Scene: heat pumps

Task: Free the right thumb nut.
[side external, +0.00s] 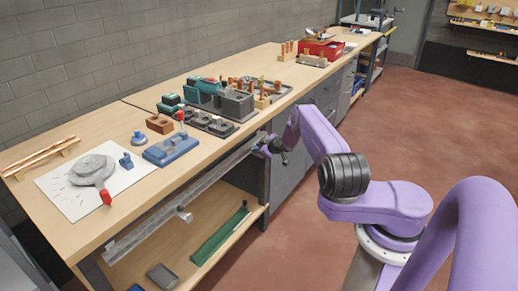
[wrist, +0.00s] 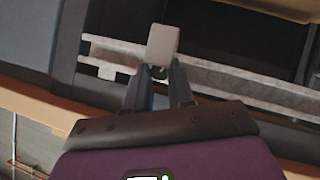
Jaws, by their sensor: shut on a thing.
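A long grey rail (side external: 225,168) runs along the front of the bench below the top. My gripper (side external: 266,147) is at the rail's right end. In the wrist view, my gripper's two dark fingers (wrist: 160,76) are closed together on the base of a pale grey, flat-faced piece, the right thumb nut (wrist: 163,43), in front of the rail (wrist: 225,77). The nut's lower part is hidden between the fingers. In the side view the nut is hidden by my gripper. A second grey fitting (side external: 184,214) sits further left on the rail.
The wooden bench top (side external: 100,228) carries a blue fixture (side external: 170,149), a grey round part on a white sheet, and dark blocks. A lower shelf (side external: 190,272) holds a green tray (side external: 220,236). The floor (side external: 440,130) to the right is clear.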

